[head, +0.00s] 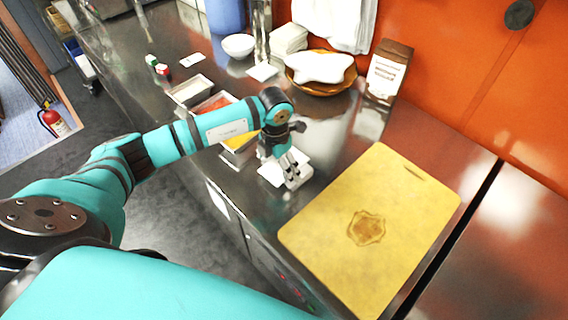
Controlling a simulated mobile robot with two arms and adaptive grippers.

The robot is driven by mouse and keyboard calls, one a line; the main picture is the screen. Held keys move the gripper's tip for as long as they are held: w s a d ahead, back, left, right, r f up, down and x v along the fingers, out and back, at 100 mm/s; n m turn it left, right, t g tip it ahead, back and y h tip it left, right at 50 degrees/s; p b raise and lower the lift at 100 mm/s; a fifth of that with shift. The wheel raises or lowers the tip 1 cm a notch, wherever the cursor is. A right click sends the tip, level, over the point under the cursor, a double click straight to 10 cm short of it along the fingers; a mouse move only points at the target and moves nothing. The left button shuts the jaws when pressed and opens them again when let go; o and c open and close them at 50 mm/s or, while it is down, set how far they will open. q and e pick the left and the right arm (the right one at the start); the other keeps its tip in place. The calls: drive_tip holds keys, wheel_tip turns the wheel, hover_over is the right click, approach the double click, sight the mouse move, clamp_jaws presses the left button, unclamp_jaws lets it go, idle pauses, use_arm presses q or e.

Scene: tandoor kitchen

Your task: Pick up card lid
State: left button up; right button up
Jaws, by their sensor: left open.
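A flat white card (270,175), which looks like the card lid, lies on the steel counter. My left gripper (293,180) points down over its right part and hides some of it. The gripper is open, with nothing visible between its fingers. I cannot tell whether the fingertips touch the card. My right gripper is not in view.
Metal trays, including one with red contents (215,103), stand left of the gripper, partly behind my arm. A yellow cutting board (340,235) lies to the right. A brown packet (388,72), wooden bowl (320,88) and white bowl (238,46) stand farther back.

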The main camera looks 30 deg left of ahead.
use_arm(q)
drive_tip(key=shift+f+b, duration=0.25)
drive_tip(key=shift+b, duration=0.05)
idle(0.4)
drive_tip(key=c, duration=0.8)
